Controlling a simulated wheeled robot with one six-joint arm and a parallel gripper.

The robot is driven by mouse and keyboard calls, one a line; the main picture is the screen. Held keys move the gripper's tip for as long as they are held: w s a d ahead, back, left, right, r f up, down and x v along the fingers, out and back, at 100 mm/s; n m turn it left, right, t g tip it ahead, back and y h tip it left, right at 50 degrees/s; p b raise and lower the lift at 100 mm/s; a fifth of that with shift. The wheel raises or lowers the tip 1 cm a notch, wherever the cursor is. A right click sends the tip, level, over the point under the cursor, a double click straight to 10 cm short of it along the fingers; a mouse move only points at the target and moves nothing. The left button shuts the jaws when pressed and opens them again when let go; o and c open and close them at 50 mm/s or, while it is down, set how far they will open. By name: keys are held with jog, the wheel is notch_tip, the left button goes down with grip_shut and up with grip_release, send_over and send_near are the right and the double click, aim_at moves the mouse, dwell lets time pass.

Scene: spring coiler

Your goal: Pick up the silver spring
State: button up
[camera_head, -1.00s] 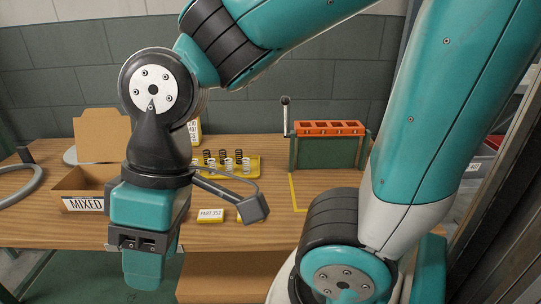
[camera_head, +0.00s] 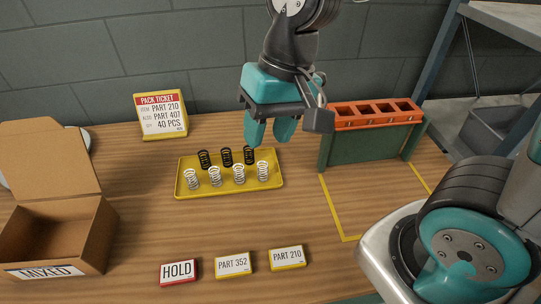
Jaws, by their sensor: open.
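Several silver springs stand upright in a row along the front of a yellow tray (camera_head: 228,188). They are a leftmost silver spring (camera_head: 192,180), a second (camera_head: 215,177), a third (camera_head: 239,174) and a rightmost silver spring (camera_head: 263,171). Behind them stand black springs: left (camera_head: 204,159), middle (camera_head: 226,157) and right (camera_head: 249,155), the last partly close under my gripper in the picture. My gripper (camera_head: 270,138) points down above the tray's back right part, its teal fingers apart and empty. It touches no spring that I can see.
An orange-topped green rack (camera_head: 373,115) stands right of the tray, by yellow tape (camera_head: 333,212). An open MIXED box (camera_head: 55,235) is at left. A pack ticket (camera_head: 161,115) stands behind. HOLD (camera_head: 179,272), PART 352 (camera_head: 233,264) and PART 210 (camera_head: 287,257) labels lie in front.

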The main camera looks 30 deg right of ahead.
jog(key=w+d+f+m+h+p, duration=0.1)
jog(key=w+d+m+h+p, duration=0.1)
jog(key=w+m, duration=0.5)
jog(key=m+h+p, duration=0.1)
jog(key=m+p, duration=0.1)
jog(key=m, duration=0.2)
send_over(263, 164)
notch_tip(263, 164, down, 4)
jog(key=r, duration=0.1)
jog(key=shift+m, duration=0.4)
jog(key=f, duration=0.6)
jog(key=f+p, duration=0.1)
jog(key=f, duration=0.4)
jog(key=shift+w+d+f, duration=0.15)
jog(key=shift+w+f, duration=0.05)
jog(key=shift+f, duration=0.2)
jog(key=shift+s+f+p, duration=0.2)
jog(key=shift+f+p, duration=1.1)
jog(key=shift+f, duration=1.75)
jog(key=c, duration=0.7)
